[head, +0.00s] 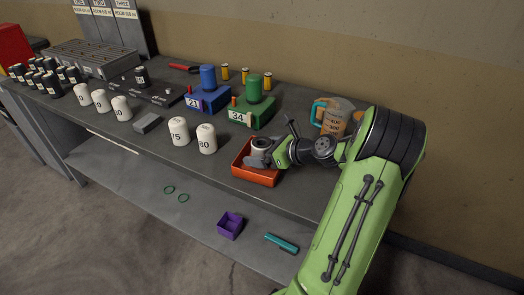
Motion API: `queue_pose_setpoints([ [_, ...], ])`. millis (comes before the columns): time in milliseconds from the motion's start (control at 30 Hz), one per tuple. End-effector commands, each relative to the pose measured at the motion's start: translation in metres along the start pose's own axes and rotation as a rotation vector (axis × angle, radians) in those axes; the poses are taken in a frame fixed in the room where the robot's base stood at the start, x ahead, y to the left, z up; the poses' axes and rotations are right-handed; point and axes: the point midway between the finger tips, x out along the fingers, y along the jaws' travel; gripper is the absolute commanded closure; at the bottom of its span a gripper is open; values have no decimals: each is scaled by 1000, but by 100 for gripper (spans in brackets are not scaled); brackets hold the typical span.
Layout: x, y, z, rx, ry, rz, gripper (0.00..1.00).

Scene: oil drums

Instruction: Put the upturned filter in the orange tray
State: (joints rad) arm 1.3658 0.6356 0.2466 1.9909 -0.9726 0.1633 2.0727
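The orange tray (256,178) sits near the front edge of the bench, at the picture's middle right. A pale filter (262,145) shows at the tray's back part, with a ring-like top facing up. Its lower part is hidden by the tray and my gripper, so I cannot tell whether it rests on the tray floor. My gripper (262,157) reaches in from the right, low over the tray and right beside this filter. Its fingers overlap the filter in the picture, and I cannot tell whether they grip it.
White filters marked 75 (179,131) and 80 (206,139) stand left of the tray. Behind are a green block marked 34 (247,116), a blue block marked 21 (207,100) and a jug (334,116). A purple box (230,226) lies on the lower shelf.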

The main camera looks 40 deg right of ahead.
Motion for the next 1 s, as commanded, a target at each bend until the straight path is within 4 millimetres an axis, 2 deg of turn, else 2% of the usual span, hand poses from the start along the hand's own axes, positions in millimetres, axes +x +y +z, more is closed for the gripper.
queue_pose_setpoints([
  [267,-4,0,4,0,0,-2,7],
  [367,-23,-1,4,2,2,-5,7],
  [600,-89,-1,6,3,1,-6,7],
  [700,-108,-1,6,1,1,-4,7],
  [800,-119,0,4,1,1,-2,7],
  [900,-114,8,9,-59,28,23,7],
  [967,-100,26,18,-184,86,71,7],
  [1000,-88,43,26,-306,139,119,7],
])
